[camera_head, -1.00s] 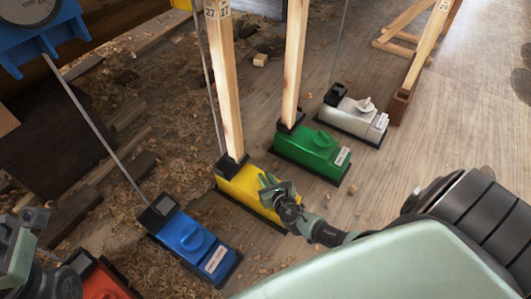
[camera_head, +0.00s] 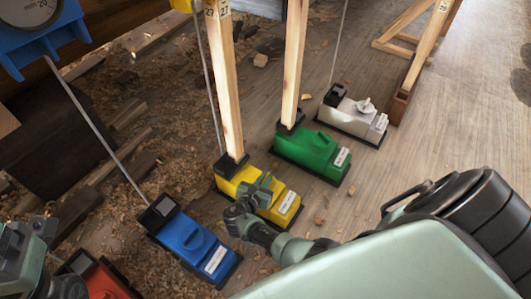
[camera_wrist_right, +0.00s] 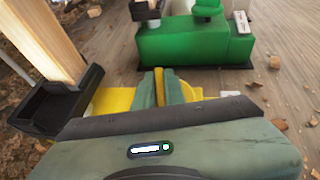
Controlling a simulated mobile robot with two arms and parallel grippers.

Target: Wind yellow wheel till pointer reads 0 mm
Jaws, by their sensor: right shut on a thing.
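The yellow jack box (camera_head: 228,187) stands on the floor at the foot of a wooden post, with a white label at its near end.
A blue box (camera_head: 186,236) stands close on the left, a green box (camera_head: 305,148) on the right, a white one (camera_head: 345,113) beyond. A red box (camera_head: 98,280) is lower left. A blue-framed dial (camera_head: 30,12) is top left. Wood floor on the right is mostly clear.

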